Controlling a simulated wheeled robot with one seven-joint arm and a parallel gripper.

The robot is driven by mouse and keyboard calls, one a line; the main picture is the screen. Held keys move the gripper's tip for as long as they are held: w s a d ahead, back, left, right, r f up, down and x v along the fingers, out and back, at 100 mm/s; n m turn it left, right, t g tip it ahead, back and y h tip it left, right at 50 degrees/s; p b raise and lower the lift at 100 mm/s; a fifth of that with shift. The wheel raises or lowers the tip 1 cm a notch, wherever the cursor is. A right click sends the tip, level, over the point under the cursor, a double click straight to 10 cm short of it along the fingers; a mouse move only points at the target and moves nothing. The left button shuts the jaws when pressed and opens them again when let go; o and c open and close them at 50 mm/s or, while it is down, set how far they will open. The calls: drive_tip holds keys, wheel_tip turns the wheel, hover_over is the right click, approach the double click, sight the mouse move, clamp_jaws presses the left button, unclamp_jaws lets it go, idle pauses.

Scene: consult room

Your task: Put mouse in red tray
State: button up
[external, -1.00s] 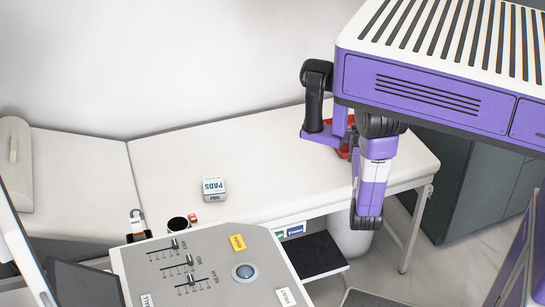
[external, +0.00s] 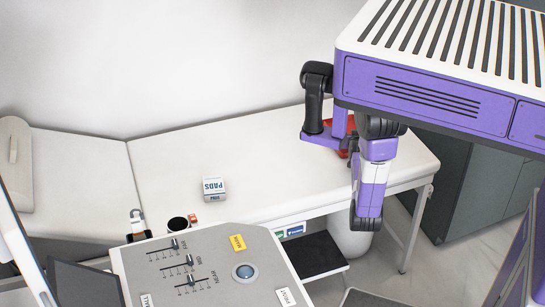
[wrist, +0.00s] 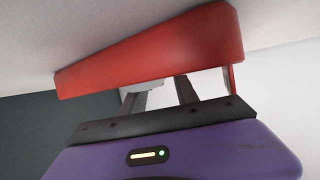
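The red tray (external: 350,123) lies at the right end of the white couch, mostly hidden behind my arm. In the wrist view a long red wall of the tray (wrist: 150,55) crosses close in front of my gripper (wrist: 160,95). Its two dark fingers stand apart and run behind or under that wall, so their tips are hidden. A small pale grey patch shows between the fingers under the wall; I cannot tell whether it is the mouse. No mouse can be made out in the external view.
A PADS box (external: 213,189) sits mid-couch (external: 270,160). A dark round cup (external: 178,224) and a small bottle (external: 137,222) stand near the front edge. A control panel (external: 215,270) is in the foreground. A dark cabinet (external: 480,185) stands right of the couch.

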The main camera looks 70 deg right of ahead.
drive_tip(key=v, duration=1.2)
drive_tip(key=shift+p, duration=0.4)
drive_tip(key=w+a+n+t, duration=0.1)
drive_tip(key=a, duration=0.2)
drive_tip(key=w+a+n+t+y, duration=0.1)
drive_tip(key=w+a, duration=0.1)
drive_tip(key=a, duration=0.2)
drive_tip(key=w+a+n+t, duration=0.1)
drive_tip(key=a, duration=0.2)
drive_tip(key=shift+w+a+f, duration=0.35)
drive_tip(key=a+n+t+y, duration=0.1)
drive_tip(key=a, duration=0.4)
drive_tip(key=w+a+r+n+t+y, duration=0.1)
drive_tip(key=a+n, duration=0.1)
drive_tip(key=a, duration=0.3)
drive_tip(key=a+r+n+t+y, duration=0.1)
drive_tip(key=a, duration=0.4)
drive_tip(key=shift+w+a+n+t+y, duration=0.3)
drive_tip(key=shift+w+a+t+y, duration=0.05)
drive_tip(key=shift+w+t+y, duration=0.05)
drive_tip(key=s+a+r+n+t+y, duration=0.1)
drive_tip(key=s+a+r+n+y, duration=0.2)
drive_tip(key=a, duration=0.6)
drive_tip(key=s+a+r+n+t+y, duration=0.2)
drive_tip(key=s+a+r+y, duration=0.2)
drive_tip(key=a+r, duration=0.3)
drive_tip(key=shift+a+n+y, duration=0.3)
drive_tip(key=shift+a+n, duration=0.1)
drive_tip(key=shift+a, duration=0.8)
